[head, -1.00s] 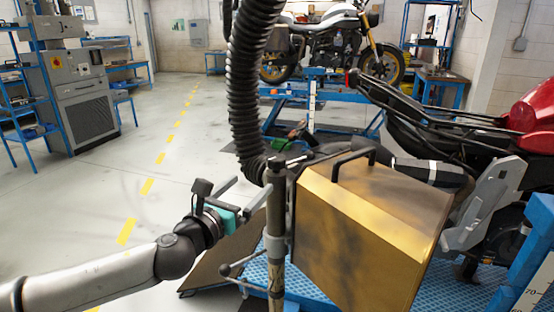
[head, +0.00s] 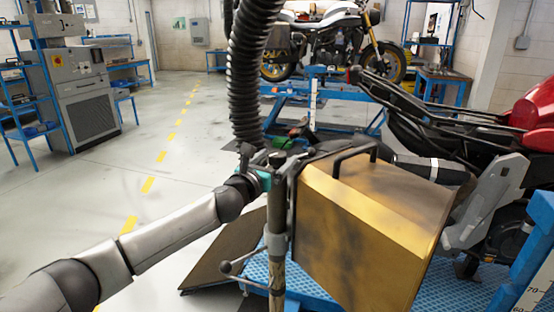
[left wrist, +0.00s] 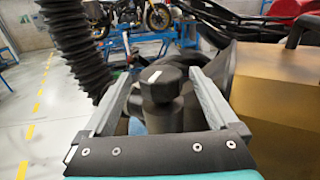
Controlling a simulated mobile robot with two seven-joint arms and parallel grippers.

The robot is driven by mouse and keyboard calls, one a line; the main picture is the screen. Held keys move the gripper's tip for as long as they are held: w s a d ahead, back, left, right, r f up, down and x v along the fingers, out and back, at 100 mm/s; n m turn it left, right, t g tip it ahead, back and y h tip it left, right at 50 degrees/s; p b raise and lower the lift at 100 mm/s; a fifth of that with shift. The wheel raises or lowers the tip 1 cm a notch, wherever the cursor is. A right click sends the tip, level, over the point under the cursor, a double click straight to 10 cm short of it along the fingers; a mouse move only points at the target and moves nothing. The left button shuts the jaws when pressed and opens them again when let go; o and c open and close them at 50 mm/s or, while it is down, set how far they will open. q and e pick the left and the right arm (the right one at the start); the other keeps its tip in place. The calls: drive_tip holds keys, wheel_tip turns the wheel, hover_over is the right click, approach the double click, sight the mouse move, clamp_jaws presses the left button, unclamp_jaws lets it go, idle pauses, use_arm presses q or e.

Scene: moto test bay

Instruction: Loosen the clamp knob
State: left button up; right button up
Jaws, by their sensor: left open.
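A black knob (left wrist: 163,85) with a small white mark on top stands between the two grey fingers of my left gripper (left wrist: 160,76) in the left wrist view. The fingers are open, one on each side, with visible gaps to the knob. In the head view my left gripper (head: 265,176) is at the top of the upright post (head: 277,215), just left of the brass-coloured box. Its fingers are mostly hidden there, and a dark head (head: 277,159) tops the post. My right gripper is not in view.
The brass box (head: 350,240) stands close to the right of the post. A black ribbed hose (head: 248,80) hangs just above my left gripper. A clamp lever with ball ends (head: 235,264) sticks out lower on the post. Open floor (head: 90,210) lies to the left.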

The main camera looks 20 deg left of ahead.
use_arm(q)
drive_tip(key=shift+w, duration=0.45)
drive_tip(key=shift+c, duration=0.3)
drive_tip(key=c, duration=1.3)
drive_tip(key=shift+d+r+n+y+p, duration=0.1)
drive_tip(key=shift+n+y+p, duration=0.45)
drive_tip(key=shift+y, duration=0.3)
drive_tip(key=shift+d+r+n+y+p, duration=0.1)
drive_tip(key=shift+n+y+p, duration=0.4)
drive_tip(key=shift+y, duration=0.35)
drive_tip(key=shift+a+f+n+y+p, duration=0.15)
drive_tip(key=shift+n+y+p, duration=0.4)
drive_tip(key=shift+n+y, duration=1.05)
drive_tip(key=shift+m+y, duration=0.3)
drive_tip(key=shift+m, duration=0.05)
